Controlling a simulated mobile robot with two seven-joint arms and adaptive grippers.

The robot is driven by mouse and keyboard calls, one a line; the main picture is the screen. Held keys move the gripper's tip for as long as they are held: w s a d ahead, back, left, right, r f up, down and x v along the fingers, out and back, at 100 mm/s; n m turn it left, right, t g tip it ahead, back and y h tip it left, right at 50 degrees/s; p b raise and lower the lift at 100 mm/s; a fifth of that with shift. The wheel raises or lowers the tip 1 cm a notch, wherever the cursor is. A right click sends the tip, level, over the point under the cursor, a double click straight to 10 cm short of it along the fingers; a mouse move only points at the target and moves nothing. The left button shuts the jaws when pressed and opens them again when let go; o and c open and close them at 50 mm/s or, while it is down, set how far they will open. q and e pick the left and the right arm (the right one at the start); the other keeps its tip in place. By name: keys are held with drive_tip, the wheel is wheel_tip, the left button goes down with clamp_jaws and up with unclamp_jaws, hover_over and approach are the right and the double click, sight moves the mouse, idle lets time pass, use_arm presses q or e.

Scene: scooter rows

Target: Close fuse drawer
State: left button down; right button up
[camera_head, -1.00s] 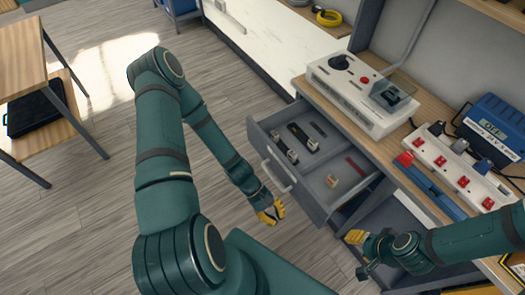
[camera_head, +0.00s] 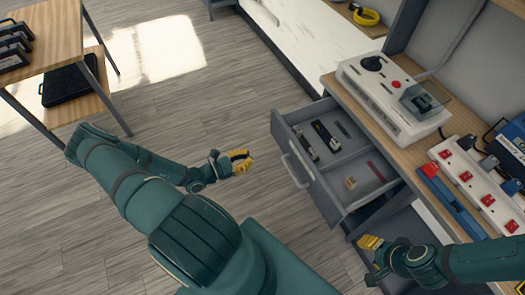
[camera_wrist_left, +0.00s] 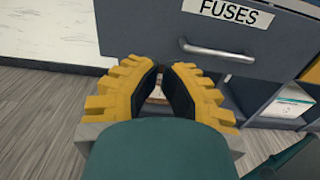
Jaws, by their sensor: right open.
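The grey fuse drawer (camera_head: 312,178) stands pulled out from the bench, with its bar handle (camera_head: 298,174) on the front. In the left wrist view its front (camera_wrist_left: 140,28) carries a FUSES label (camera_wrist_left: 229,12) above the handle (camera_wrist_left: 216,50). My left gripper (camera_head: 246,161) is left of the drawer front, apart from it and pointing towards it. In the wrist view its yellow fingers (camera_wrist_left: 163,72) lean close together at the tips, with nothing seen held. My right gripper (camera_head: 369,244) is open, below the drawer's near right corner; its fingertips show only partly.
Inside the drawer lie black fuse holders (camera_head: 327,136), a small tan block (camera_head: 350,183) and a red strip (camera_head: 376,171). A white test unit (camera_head: 388,100) and a power strip (camera_head: 480,185) are on the bench top (camera_head: 412,152). The floor (camera_head: 200,120) left of the drawer is clear.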

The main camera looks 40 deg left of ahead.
sight(285, 143)
use_arm(q)
drive_tip(key=b+x, duration=0.2)
drive_tip(key=x, duration=1.1)
drive_tip(key=shift+d, duration=0.1)
use_arm(e)
drive_tip(key=shift+w+f, duration=0.2)
drive_tip(key=shift+f, duration=0.8)
use_arm(q)
drive_tip(key=shift+w+r, duration=0.1)
use_arm(e)
drive_tip(key=shift+r, duration=0.1)
